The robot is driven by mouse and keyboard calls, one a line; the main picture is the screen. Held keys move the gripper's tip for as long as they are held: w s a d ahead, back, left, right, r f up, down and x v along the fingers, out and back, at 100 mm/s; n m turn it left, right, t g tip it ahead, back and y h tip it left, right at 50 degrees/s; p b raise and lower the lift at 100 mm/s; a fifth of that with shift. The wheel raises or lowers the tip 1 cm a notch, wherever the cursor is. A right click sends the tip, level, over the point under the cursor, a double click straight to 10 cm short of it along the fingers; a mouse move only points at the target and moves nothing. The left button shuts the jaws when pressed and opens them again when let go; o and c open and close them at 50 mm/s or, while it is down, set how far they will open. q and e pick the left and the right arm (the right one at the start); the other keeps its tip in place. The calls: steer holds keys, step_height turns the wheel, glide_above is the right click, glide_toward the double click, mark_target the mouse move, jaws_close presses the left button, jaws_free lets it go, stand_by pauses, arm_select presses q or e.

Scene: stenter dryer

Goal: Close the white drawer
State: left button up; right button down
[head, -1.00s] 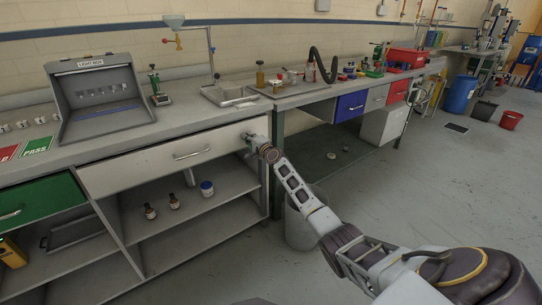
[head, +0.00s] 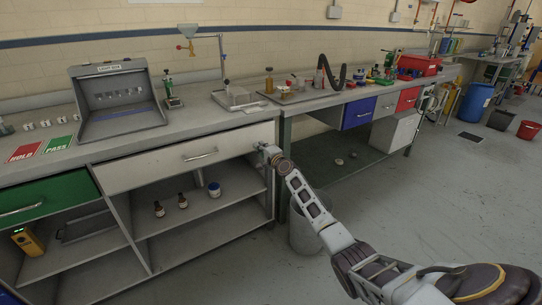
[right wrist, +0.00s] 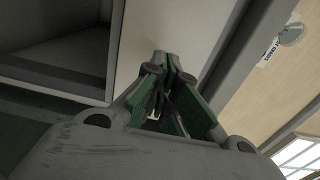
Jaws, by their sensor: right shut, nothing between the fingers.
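The white drawer (head: 150,169) is under the worktop in the head view, with a metal bar handle (head: 201,154). Its front looks nearly level with the cabinet; any small gap is too fine to tell. My right gripper (head: 262,149) is at the right end of the drawer front, right of the handle. In the right wrist view its green-sided fingers (right wrist: 168,75) are shut and empty, pointing at the pale drawer front (right wrist: 190,30). They are at or very near its surface; contact cannot be told. My left gripper is not in view.
A green drawer (head: 40,198) is to the left. Open shelves (head: 190,225) with bottles and a jar lie below the white drawer. A grey bin (head: 303,232) stands under my right arm. The light box (head: 118,100) and trays are on the worktop.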

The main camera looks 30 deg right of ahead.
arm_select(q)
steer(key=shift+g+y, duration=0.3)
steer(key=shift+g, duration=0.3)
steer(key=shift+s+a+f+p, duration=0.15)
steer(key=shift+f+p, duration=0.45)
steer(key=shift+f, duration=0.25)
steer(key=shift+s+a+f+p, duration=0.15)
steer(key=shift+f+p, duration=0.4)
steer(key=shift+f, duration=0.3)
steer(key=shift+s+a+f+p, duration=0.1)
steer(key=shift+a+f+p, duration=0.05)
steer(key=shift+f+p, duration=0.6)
arm_select(e)
steer(key=s, duration=0.9)
steer(key=shift+d, duration=0.2)
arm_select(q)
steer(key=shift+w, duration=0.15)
